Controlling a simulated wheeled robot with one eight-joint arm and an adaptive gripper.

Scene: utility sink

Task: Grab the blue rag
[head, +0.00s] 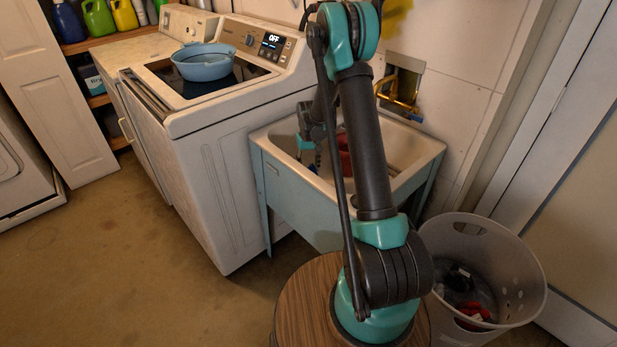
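No blue rag can be made out with certainty in the head view. My gripper (308,157) is small and partly hidden behind my arm. It points down into the utility sink (268,140), over the left part of the basin. A small bluish patch shows beside its fingers, but I cannot tell whether it is cloth. Whether the fingers are open or shut on something is not clear. A red object (345,158) stands in the sink, partly covered by my arm.
A blue tub (204,63) sits on the white washer (220,165) left of the sink. A grey perforated bin (515,265) with dark and red items stands at the right. Shelves with bottles (98,18) are at the back left. The floor at the left is clear.

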